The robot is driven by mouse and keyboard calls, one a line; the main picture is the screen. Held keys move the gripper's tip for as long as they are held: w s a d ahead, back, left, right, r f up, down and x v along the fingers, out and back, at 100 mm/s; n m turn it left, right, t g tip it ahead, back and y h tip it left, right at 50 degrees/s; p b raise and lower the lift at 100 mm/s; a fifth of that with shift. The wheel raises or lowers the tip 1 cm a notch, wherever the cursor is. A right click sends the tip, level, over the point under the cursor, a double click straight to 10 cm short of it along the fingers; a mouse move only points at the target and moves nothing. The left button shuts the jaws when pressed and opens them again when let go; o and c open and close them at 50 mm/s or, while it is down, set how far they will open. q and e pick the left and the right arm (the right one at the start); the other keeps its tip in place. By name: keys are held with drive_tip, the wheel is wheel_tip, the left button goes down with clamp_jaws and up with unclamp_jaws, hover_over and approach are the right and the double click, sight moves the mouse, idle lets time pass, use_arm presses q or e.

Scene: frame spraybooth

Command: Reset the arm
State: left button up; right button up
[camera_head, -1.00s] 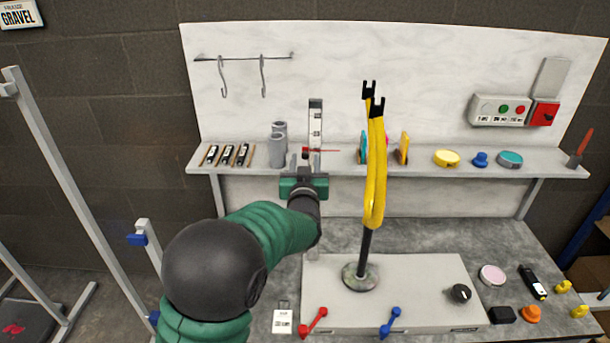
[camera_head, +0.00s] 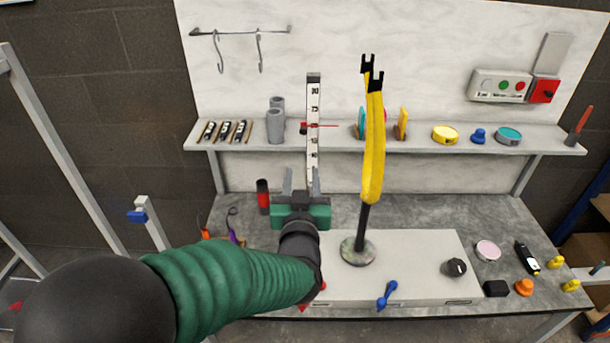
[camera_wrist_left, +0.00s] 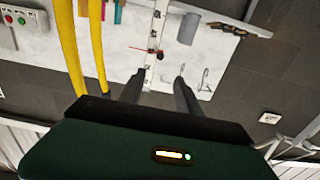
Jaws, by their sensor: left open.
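My left arm comes in from the lower left in the head view. Its gripper (camera_head: 302,182) is open and empty, with the fingers pointing up in front of the bench, below the shelf edge. It stands just below the upright white scale (camera_head: 313,120) with a red pointer. In the left wrist view the two fingers (camera_wrist_left: 158,85) are apart with nothing between them. The yellow fork frame (camera_head: 374,150) stands upright on a black post to the right of the gripper, apart from it. My right gripper is not in view.
The shelf (camera_head: 340,137) holds grey cylinders (camera_head: 276,125), a yellow tape disc (camera_head: 445,134) and other small items. The white platform (camera_head: 430,265) carries the post and a blue-handled lever (camera_head: 387,294). A grey upright post (camera_head: 60,150) stands at left. Two hooks hang above the shelf.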

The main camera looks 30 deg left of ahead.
use_arm(q)
drive_tip(key=s+d+f+m+g+h+p, duration=0.3)
drive_tip(key=d+f+m+g+h+p, duration=0.25)
drive_tip(key=d+f+h, duration=0.4)
drive_tip(key=s+d+f+g+p, duration=0.1)
drive_tip(key=s+f+g, duration=0.2)
drive_tip(key=s, duration=0.3)
drive_tip(key=s+d+f+g+p, duration=0.1)
drive_tip(key=s+f+g+p, duration=0.1)
drive_tip(key=s, duration=0.5)
drive_tip(key=shift+s+f+m+g, duration=0.2)
drive_tip(key=shift+f+m+g, duration=0.15)
drive_tip(key=shift+f+g, duration=0.65)
drive_tip(key=shift+d+r, duration=0.15)
drive_tip(key=shift+r, duration=0.05)
